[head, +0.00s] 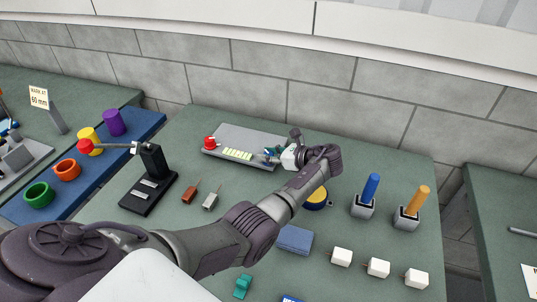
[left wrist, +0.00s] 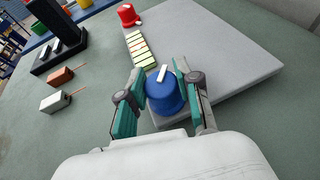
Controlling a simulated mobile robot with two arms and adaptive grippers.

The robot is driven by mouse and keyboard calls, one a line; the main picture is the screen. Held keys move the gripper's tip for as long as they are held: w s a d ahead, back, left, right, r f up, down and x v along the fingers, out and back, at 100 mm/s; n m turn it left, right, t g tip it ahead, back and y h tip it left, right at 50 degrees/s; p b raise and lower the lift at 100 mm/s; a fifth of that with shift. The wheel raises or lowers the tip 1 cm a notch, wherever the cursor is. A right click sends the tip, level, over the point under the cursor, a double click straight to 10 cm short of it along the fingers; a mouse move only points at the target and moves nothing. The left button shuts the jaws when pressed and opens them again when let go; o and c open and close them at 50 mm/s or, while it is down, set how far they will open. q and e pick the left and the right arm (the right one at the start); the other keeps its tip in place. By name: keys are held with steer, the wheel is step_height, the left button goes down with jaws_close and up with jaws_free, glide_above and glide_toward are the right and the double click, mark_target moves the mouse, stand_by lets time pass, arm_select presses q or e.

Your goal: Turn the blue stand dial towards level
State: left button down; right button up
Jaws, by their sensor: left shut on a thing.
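The blue dial (left wrist: 165,97) is a round knob with a white bar on top, at the near corner of a grey panel (left wrist: 215,50). In the left wrist view the bar points away from me, tilted a little to the right. My left gripper (left wrist: 161,84) has its two teal-padded fingers on either side of the dial, shut on it. In the head view the gripper (head: 273,153) is at the right end of the panel (head: 245,135) and mostly covers the dial. My right gripper is not in view.
The panel carries a red knob (head: 210,143) and a row of pale yellow-green segments (head: 238,155). A black stand (head: 148,190) and two small plugs are left. Blue and orange handles (head: 371,187) stand in holders at right. White blocks (head: 341,257) lie in front.

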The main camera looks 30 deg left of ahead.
arm_select(q)
steer(key=c, duration=0.8)
jaws_free()
steer(key=shift+d, duration=0.1)
steer(key=v, duration=0.7)
steer(key=shift+d+r, duration=0.1)
steer(key=shift+d, duration=0.1)
steer(key=shift+s, duration=0.1)
